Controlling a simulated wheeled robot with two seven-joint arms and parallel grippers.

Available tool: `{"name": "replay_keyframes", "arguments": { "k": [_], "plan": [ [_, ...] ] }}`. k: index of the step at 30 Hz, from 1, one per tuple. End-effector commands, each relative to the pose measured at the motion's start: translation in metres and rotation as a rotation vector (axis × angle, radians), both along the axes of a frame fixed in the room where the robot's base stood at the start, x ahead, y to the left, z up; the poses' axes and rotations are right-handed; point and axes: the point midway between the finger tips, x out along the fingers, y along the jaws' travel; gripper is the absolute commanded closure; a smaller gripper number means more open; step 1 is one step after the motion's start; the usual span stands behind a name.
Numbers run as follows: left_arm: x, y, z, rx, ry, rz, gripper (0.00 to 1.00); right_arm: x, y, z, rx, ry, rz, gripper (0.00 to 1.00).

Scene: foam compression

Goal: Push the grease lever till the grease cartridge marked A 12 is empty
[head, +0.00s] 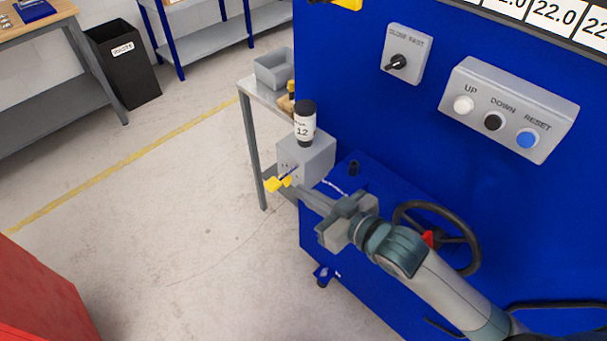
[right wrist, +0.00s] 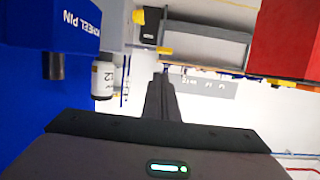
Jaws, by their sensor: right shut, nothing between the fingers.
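The grease cartridge (head: 304,124) is a white bottle with black ends, and its label shows 12. It stands upright on a grey block (head: 312,160) at the side of the blue machine. The grease lever (head: 272,185), with a yellow end, sticks out at the front of this block. My right gripper (head: 301,192) is shut and empty, its tips close to the lever; I cannot tell whether they touch. In the right wrist view the cartridge (right wrist: 103,82) is left of the closed fingers (right wrist: 160,85). My left gripper is out of view.
A grey side table (head: 262,92) with a grey bin (head: 273,70) stands behind the cartridge. A black handwheel (head: 440,212) is beside my right arm. A panel of buttons (head: 510,110) is on the blue machine. The floor to the left is clear.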

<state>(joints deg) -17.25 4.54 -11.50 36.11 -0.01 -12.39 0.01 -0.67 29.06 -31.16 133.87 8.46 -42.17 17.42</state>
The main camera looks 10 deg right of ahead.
Motion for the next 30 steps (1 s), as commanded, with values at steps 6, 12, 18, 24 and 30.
{"name": "replay_keyframes", "arguments": {
  "k": [6,12,18,24,30],
  "plan": [
    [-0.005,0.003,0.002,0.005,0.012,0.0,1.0,-0.014,0.007,0.029,0.014,-0.023,0.032,1.0],
    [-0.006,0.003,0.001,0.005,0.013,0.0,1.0,-0.014,0.007,0.03,0.015,-0.025,0.034,1.0],
    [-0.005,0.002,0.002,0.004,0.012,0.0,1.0,-0.013,0.008,0.029,0.015,-0.024,0.032,1.0],
    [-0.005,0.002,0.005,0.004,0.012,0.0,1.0,-0.006,0.013,0.028,0.016,-0.024,0.032,1.0],
    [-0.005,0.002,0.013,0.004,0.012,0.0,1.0,0.013,0.027,0.023,0.016,-0.023,0.032,1.0]
  ]
}}
